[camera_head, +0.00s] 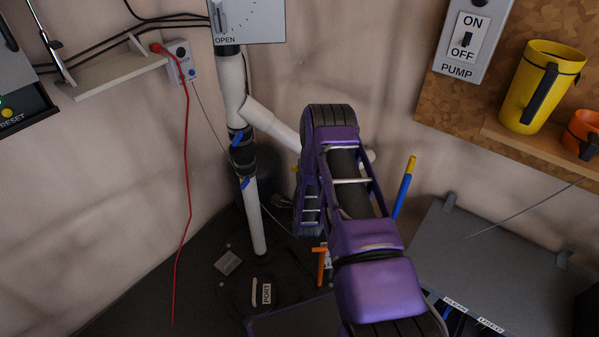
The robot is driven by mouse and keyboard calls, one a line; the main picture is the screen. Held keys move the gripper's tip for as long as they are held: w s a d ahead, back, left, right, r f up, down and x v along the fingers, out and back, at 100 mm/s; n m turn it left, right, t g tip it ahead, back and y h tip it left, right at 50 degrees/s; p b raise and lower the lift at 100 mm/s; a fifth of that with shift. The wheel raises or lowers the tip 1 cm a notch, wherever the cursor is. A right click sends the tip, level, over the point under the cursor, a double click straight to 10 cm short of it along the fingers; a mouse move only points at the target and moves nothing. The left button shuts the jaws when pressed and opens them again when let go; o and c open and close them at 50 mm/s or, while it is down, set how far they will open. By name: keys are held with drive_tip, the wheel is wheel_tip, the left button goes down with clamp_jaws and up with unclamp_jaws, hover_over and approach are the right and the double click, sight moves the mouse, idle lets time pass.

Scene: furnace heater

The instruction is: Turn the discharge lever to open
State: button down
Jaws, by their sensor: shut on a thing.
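I cannot tell for sure which part is the discharge lever. A blue lever with a yellow tip (404,187) stands tilted to the right of my purple arm; its lower end is hidden behind the arm. A white panel (258,20) at the top carries the word OPEN and a grey slider (221,14); the panel's upper part is cut off. My arm rises from the bottom right and bends down at the middle of the view. My gripper is hidden behind or below the arm, so its hold does not show.
A white branched pipe (255,215) with black fittings and blue handles stands left of my arm. An orange part (320,265) is low beside the arm. A red cable (188,200) hangs at left. A dark grey box (490,262) is at right, below a PUMP switch (467,40) and yellow mug (541,88).

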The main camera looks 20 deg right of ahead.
idle(0.4)
drive_tip(key=c, duration=0.7)
unclamp_jaws()
drive_tip(key=shift+b+v, duration=0.55)
drive_tip(key=shift+v, duration=8.2)
